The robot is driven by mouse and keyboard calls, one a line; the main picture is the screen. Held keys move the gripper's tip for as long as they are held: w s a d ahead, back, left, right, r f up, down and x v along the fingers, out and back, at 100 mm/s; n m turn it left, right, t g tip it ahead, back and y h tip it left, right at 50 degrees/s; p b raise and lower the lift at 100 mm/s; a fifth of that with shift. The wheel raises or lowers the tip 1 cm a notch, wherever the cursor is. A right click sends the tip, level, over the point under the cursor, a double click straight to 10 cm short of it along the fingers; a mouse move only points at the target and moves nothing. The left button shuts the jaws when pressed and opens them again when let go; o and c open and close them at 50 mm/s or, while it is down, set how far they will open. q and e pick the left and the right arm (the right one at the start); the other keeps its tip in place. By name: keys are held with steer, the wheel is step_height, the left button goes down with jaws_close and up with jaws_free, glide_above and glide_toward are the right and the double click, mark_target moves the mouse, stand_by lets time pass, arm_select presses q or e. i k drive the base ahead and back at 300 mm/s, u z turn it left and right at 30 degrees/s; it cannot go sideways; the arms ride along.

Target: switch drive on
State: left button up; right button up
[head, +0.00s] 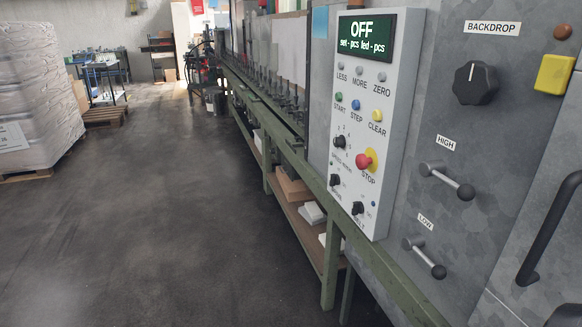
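A light grey control panel (376,125) faces me at right of centre. Its green display (365,38) reads OFF, with smaller text "set - pcs fed - pcs". Two small black rotary knobs sit near the panel's bottom, a left knob (335,181) and a right knob (358,208). Their labels are too small to read surely, so I cannot tell which is the drive switch. A larger black dial (340,142) with numbers sits above them. A red STOP button (364,161) on a yellow base is beside that dial. Neither of my grippers is in view.
The panel also has small buttons, including a green START button (339,97). A grey cabinet to the right carries a BACKDROP knob (475,83), a HIGH lever (447,181) and a LOW lever (424,258). A green-framed bench (268,120) runs back.

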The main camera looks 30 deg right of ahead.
mark_target(335, 179)
steer(key=z, duration=0.55)
steer(key=i, duration=1.2)
steer(key=z, duration=1.4)
steer(key=i, duration=0.3)
steer(key=z, duration=0.3)
